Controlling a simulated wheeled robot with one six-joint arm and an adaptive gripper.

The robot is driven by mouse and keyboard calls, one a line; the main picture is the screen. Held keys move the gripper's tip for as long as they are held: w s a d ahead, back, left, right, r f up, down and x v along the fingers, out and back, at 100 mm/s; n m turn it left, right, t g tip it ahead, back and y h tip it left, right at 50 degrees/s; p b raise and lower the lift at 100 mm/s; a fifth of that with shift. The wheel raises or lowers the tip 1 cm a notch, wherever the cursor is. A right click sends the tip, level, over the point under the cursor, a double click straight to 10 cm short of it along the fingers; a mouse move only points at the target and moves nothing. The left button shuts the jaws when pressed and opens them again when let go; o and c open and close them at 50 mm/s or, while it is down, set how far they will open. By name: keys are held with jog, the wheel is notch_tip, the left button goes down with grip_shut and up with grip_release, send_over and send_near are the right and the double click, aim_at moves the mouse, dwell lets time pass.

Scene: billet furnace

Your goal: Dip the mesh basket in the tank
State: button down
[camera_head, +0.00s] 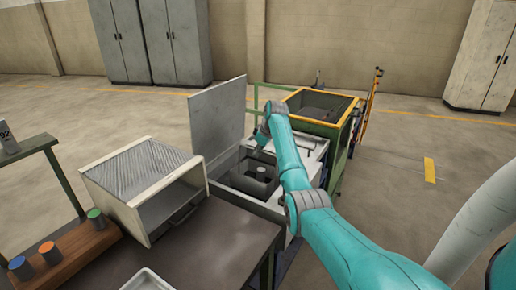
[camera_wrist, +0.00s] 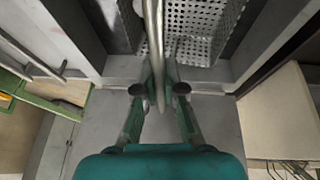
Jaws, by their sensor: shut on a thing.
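The mesh basket (camera_wrist: 200,25) shows in the wrist view as a perforated metal tray with a thin upright handle (camera_wrist: 155,40). My gripper (camera_wrist: 159,90) is shut on that handle. The tank is a pale grey box whose rim (camera_head: 245,203) shows in the head view, with its flat lid (camera_head: 218,115) standing open. The basket hangs within the tank's opening, and its walls surround it in the wrist view. In the head view my arm partly covers the opening, and a small cylinder shows inside. I cannot tell how deep the basket sits.
A dark bench (camera_head: 215,250) stands at the front left with an open white box (camera_head: 150,185) and a wooden block with coloured-top cylinders (camera_head: 50,253). A yellow-rimmed green-framed bin (camera_head: 335,120) stands behind the tank. Grey cabinets (camera_head: 172,40) line the wall.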

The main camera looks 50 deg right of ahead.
aim_at(258, 179)
jog(key=shift+f, duration=5.95)
